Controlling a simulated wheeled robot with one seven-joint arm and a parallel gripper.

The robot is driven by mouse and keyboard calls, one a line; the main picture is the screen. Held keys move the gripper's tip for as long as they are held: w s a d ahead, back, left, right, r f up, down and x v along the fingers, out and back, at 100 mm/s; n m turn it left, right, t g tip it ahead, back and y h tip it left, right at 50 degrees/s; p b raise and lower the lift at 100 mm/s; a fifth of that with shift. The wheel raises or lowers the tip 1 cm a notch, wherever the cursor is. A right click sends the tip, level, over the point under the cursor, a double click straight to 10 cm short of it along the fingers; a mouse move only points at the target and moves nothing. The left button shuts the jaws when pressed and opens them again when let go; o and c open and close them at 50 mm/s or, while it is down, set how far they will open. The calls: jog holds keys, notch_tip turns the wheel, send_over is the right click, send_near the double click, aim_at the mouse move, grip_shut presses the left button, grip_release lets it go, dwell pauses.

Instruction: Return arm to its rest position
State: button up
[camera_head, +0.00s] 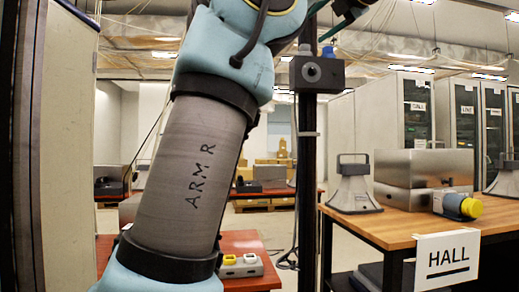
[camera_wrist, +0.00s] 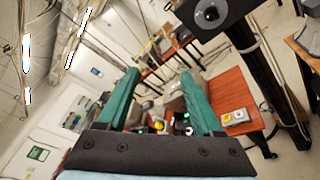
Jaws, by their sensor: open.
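My gripper (camera_wrist: 158,92) shows in the wrist view with its two green fingers spread wide apart. It is open, and nothing is held between the fingers. My arm, marked "ARM R", rises through the left half of the head view and leaves at the top. My gripper itself is outside the head view. Beyond the fingers in the wrist view is a red table (camera_wrist: 228,88) with a small box with two buttons (camera_wrist: 236,117) on it.
A black post (camera_head: 308,150) stands just right of my arm. Server cabinets (camera_head: 400,110) stand behind. A pale panel (camera_head: 70,150) is close at left.

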jog(key=w+d+f+m+t+h+p, duration=0.1)
jog(key=w+d+f+m+t+h, duration=0.2)
jog(key=w+m, duration=0.5)
jog(key=w+d+f+m+t+h+p, duration=0.1)
jog(key=w+d+f+m+t+h, duration=0.15)
jog(key=w+f+m+h, duration=0.5)
jog(key=a+f+m+g+h, duration=0.1)
jog(key=a+f+m+g, duration=0.2)
jog(key=f+m, duration=0.55)
jog(key=a+f+m+g+h, duration=0.1)
jog(key=a+f+m+g, duration=0.15)
jog(key=f, duration=1.05)
jog(key=s+a+f+m+g+y+p, duration=0.15)
jog(key=s+a+f+g, duration=0.3)
jog(key=f, duration=0.55)
jog(key=s+a+f+m+g+y, duration=0.1)
jog(key=s+a+f+m+g, duration=0.2)
jog(key=s+a+f, duration=0.45)
jog(key=s+a+f+g+y, duration=0.1)
jog(key=s+a+f+g, duration=0.2)
jog(key=s+f, duration=0.3)
jog(key=s+a+f+m+g+y, duration=0.1)
jog(key=s+a+f+g, duration=0.2)
jog(key=s+a+f, duration=0.3)
jog(key=s+f, duration=0.1)
jog(key=s, duration=0.2)
jog(key=shift+s+a+p, duration=0.25)
jog(key=shift+a+p, duration=0.05)
jog(key=shift+p, duration=0.05)
